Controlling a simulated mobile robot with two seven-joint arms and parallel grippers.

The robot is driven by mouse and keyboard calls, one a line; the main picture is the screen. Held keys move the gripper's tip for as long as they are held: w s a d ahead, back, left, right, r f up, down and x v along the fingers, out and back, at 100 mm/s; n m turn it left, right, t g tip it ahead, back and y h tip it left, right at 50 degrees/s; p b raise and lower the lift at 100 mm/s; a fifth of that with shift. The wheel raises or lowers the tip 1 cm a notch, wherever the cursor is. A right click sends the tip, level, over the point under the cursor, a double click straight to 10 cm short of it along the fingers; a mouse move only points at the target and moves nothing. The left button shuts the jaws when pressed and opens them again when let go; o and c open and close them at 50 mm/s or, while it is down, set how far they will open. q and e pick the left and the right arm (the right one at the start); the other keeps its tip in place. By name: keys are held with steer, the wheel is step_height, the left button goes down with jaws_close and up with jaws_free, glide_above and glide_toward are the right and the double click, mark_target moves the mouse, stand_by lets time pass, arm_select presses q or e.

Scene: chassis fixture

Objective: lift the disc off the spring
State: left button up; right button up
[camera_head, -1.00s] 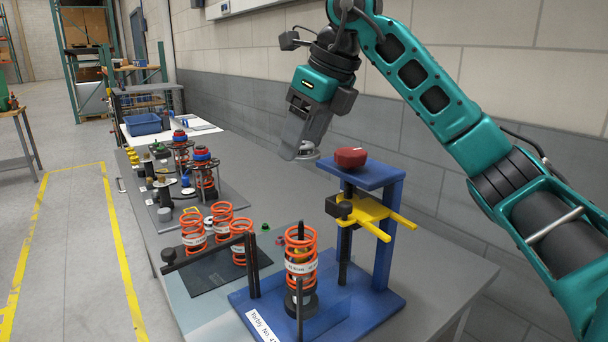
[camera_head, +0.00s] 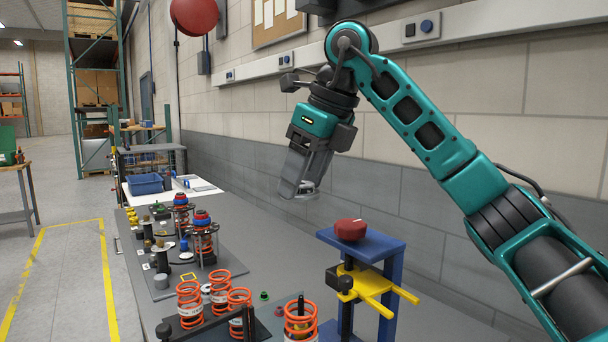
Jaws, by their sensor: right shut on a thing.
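My right gripper (camera_head: 300,190) is shut on a small grey metal disc (camera_head: 309,189), whose edge shows at the fingertips. The fingers hide much of the disc. Gripper and disc are in the air, well above the bench and clear of the spring. The orange coil spring (camera_head: 300,323) stands upright at the bottom edge of the picture, around a dark rod, with no disc on its top. Its lower part is cut off by the frame. My left gripper is not in view.
A blue stand (camera_head: 388,248) with a red knob (camera_head: 350,229) on top and a yellow fork (camera_head: 372,287) is right of the spring. Several orange springs (camera_head: 190,300) stand to the left. Fixtures with red and blue tops (camera_head: 202,222) are farther back. The wall is behind.

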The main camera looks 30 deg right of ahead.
mark_target(310, 185)
steer(key=shift+f+b, duration=1.15)
steer(key=shift+f, duration=0.8)
steer(key=shift+f+b, duration=4.05)
steer(key=shift+f, duration=2.2)
steer(key=shift+f+b, duration=0.3)
steer(key=shift+f, duration=0.1)
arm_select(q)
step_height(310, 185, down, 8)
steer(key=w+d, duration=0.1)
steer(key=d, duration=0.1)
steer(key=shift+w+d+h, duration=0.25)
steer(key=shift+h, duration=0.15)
arm_select(e)
steer(key=shift+f, duration=0.1)
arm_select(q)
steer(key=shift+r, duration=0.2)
